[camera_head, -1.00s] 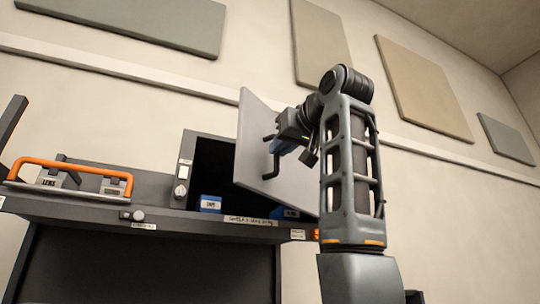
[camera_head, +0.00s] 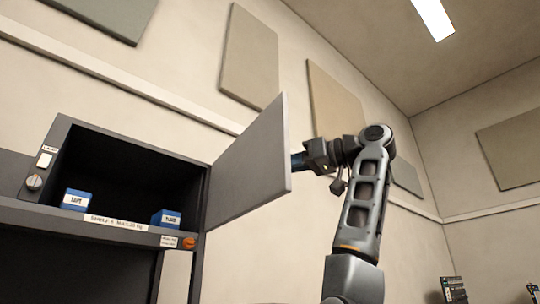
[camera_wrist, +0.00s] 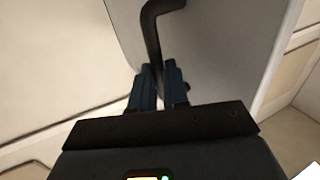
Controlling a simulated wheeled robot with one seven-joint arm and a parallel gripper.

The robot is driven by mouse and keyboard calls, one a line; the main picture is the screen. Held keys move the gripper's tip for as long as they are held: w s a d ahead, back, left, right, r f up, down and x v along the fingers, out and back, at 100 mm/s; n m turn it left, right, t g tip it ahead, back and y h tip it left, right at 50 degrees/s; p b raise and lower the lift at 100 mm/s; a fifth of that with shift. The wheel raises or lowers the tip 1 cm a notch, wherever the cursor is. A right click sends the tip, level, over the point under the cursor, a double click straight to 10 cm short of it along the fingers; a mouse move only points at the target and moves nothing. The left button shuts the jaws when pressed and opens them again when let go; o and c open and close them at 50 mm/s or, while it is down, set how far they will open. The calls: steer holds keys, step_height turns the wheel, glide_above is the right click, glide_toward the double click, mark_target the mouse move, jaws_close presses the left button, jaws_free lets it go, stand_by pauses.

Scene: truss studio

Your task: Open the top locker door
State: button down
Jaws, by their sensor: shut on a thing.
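The top locker (camera_head: 135,150) stands at the left in the head view, its dark inside exposed. Its grey door (camera_head: 252,160) is swung wide open on its right side. My gripper (camera_head: 298,160) is at the door's outer face, with its fingertips hidden behind the door edge in the head view. In the wrist view my gripper (camera_wrist: 158,72) is shut on the dark bent door handle (camera_wrist: 153,40). The handle stands off the pale door face (camera_wrist: 215,50).
Two blue labelled boxes, one at the left (camera_head: 76,199) and one at the right (camera_head: 166,218), sit inside the locker. A latch knob (camera_head: 34,182) is on the left frame. Wall panels (camera_head: 250,58) hang behind.

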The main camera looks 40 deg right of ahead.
steer(key=shift+w+d+f+n+g+y, duration=0.25)
steer(key=shift+d+y, duration=0.1)
steer(key=shift+d, duration=0.4)
steer(key=shift+w+d+f+n+g+y, duration=0.1)
steer(key=shift+d+n+g+y, duration=0.2)
steer(key=shift+d, duration=0.4)
steer(key=c, duration=1.6)
jaws_free()
steer(key=shift+o, duration=1)
steer(key=shift+w+f, duration=0.15)
steer(key=shift+w, duration=0.1)
steer(key=shift+o, duration=1.4)
steer(key=shift+s+r, duration=0.2)
steer(key=b+v, duration=0.2)
steer(key=v, duration=0.5)
steer(key=shift+s, duration=0.4)
steer(key=shift+d+f, duration=0.1)
steer(key=shift+d, duration=0.1)
